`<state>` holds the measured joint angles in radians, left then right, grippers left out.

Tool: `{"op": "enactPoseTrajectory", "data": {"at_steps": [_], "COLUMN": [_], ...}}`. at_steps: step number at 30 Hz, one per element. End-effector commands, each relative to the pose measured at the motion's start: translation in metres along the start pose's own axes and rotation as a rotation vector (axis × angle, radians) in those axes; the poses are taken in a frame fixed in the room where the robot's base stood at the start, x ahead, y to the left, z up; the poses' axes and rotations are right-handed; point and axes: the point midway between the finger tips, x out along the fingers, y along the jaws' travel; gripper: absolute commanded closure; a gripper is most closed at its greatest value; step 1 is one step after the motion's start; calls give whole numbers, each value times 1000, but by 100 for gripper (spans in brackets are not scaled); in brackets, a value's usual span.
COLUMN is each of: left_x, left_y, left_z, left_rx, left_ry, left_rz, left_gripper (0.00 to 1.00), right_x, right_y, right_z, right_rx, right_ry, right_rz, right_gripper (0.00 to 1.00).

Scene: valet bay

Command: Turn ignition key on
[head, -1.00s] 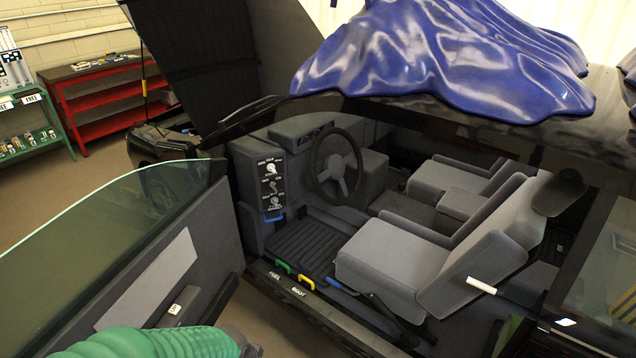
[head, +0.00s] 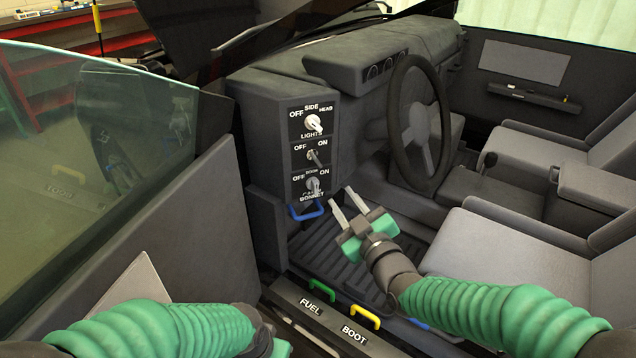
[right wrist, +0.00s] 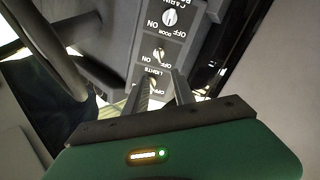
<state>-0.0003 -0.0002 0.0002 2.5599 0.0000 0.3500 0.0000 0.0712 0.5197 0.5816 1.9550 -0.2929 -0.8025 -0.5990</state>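No ignition key can be made out for sure; the steering wheel (head: 420,125) hides part of the dash behind it. A dark panel beside it carries the lights knob (head: 313,123), a middle off/on switch (head: 313,157) and a lower off/on switch (head: 313,186). My right gripper (head: 342,196) is open and empty, below and right of the panel. In the right wrist view its two fingers (right wrist: 162,78) stand apart, with the upside-down panel (right wrist: 176,38) beyond. My left gripper (head: 281,348) is mostly cut off at the bottom edge; its fingers do not show.
A blue handle (head: 306,211) sits under the panel. Green (head: 319,284) and yellow (head: 366,316) handles line the sill. The open door (head: 180,230) stands left. The driver's seat (head: 505,260) is right of the footwell.

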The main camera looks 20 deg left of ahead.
Motion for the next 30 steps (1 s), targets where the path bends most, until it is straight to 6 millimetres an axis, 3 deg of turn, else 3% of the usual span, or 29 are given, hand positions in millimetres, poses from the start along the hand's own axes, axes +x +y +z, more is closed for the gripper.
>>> {"op": "enactPoseTrajectory", "data": {"at_steps": [12, 18, 24, 30], "left_x": [31, 42, 45, 45], "left_y": [0, 0, 0, 0], "left_z": [8, 10, 11, 11], "left_rx": [0, -1, 0, 0], "left_ry": [0, 0, 0, 0], "left_rz": [0, 0, 0, 0], "left_gripper": [64, 64, 64, 64], "right_x": [98, 137, 159, 164], "right_y": [-5, -5, -3, -2], "right_z": [5, 5, 2, 2], "right_rx": [3, 3, 2, 1], "right_ry": [-6, -8, -7, -9], "right_rz": [-4, -4, -4, -4], "right_gripper": [69, 69, 69, 69]}}
